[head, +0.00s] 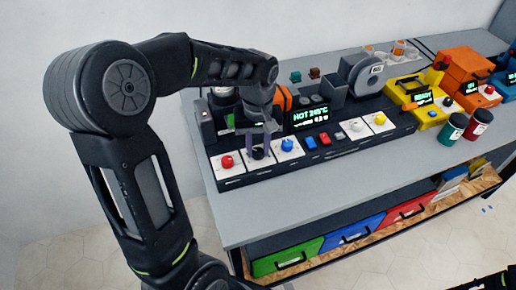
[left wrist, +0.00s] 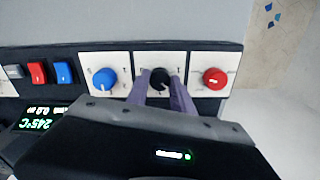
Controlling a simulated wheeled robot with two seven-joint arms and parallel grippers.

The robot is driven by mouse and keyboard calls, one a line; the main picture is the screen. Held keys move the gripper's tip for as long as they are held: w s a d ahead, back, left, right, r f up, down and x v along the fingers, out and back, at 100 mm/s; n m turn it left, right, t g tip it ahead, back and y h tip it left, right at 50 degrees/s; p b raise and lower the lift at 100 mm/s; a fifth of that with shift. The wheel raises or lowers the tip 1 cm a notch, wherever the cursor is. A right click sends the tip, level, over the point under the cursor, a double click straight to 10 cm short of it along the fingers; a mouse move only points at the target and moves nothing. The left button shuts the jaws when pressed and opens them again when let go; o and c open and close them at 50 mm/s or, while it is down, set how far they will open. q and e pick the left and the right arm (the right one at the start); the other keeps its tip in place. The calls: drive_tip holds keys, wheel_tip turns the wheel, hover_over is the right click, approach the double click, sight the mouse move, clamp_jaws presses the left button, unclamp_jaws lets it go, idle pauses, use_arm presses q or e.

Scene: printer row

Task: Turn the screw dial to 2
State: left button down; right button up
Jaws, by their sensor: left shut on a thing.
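A panel (head: 330,150) carries a row of dials on white plates. My left gripper (head: 259,150) reaches down onto the black dial (head: 258,154), second from the left in the head view. In the left wrist view its two purple fingers straddle the black dial (left wrist: 159,79) and are shut on it. A pale pointer mark shows on that dial, but the plate's numbers are too small to read. I cannot read which dial is labelled screw. My right gripper is not clearly seen.
Close beside the gripped dial are a red dial (head: 226,162) and a blue dial (head: 288,145). A green-lit display (head: 311,115) reads HOT 245°C. The front table strip is clear.

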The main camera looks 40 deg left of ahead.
sight(258, 151)
use_arm(q)
drive_tip(key=shift+n, duration=0.3)
drive_tip(key=c, duration=1.1)
unclamp_jaws()
wheel_tip(258, 151, up, 8)
drive_tip(key=shift+f+b, duration=0.1)
drive_tip(key=shift+b, duration=0.2)
